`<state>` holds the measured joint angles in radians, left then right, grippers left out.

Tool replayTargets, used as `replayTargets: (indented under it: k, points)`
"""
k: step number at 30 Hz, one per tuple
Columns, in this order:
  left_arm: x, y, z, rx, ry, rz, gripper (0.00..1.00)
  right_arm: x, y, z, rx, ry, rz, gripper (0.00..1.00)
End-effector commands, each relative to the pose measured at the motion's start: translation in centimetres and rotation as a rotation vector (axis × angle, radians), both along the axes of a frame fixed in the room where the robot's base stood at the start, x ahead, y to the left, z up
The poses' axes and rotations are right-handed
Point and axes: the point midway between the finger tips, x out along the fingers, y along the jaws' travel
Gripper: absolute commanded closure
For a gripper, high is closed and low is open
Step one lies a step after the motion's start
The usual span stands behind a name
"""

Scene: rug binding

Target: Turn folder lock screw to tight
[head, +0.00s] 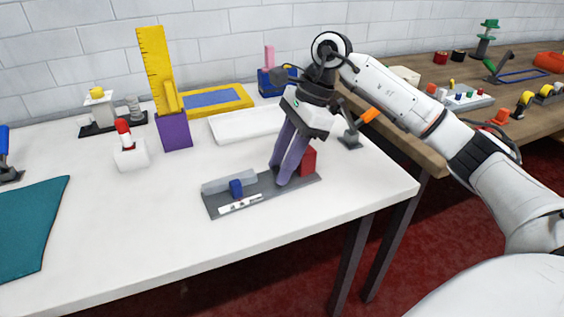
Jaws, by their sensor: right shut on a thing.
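The folder is a low grey fixture (262,191) near the front right of the white table. It has a raised light-grey block, a small blue piece (236,188) and a white marked strip (240,204) at its left half. A red block (308,160) stands at its right end, partly behind the fingers. My right gripper (283,181) points down with its purple fingertips at the right half of the fixture, left of the red block. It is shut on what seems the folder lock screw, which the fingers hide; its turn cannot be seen. My left gripper is not in view.
A white tray (228,127) lies behind the fixture, and a grey stand with an orange handle (369,116) is to its right. A purple holder (174,131) with yellow rulers and a teal cloth (28,228) are left. The table's front middle is clear.

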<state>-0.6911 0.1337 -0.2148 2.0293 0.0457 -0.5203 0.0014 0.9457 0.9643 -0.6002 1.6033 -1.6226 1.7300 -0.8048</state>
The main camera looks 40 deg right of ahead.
Motion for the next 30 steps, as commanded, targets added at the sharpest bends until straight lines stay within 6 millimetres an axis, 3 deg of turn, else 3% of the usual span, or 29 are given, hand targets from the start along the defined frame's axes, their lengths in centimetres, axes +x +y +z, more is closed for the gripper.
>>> replayTargets:
  k: [11, 30]
  points:
    - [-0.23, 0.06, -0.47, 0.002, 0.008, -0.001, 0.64, -0.16, -0.07, -0.05, -0.004, 0.0, -0.144, 0.91]
    - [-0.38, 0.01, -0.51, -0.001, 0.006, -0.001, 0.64, -0.46, 0.35, -0.03, -0.003, -0.003, -0.729, 0.91]
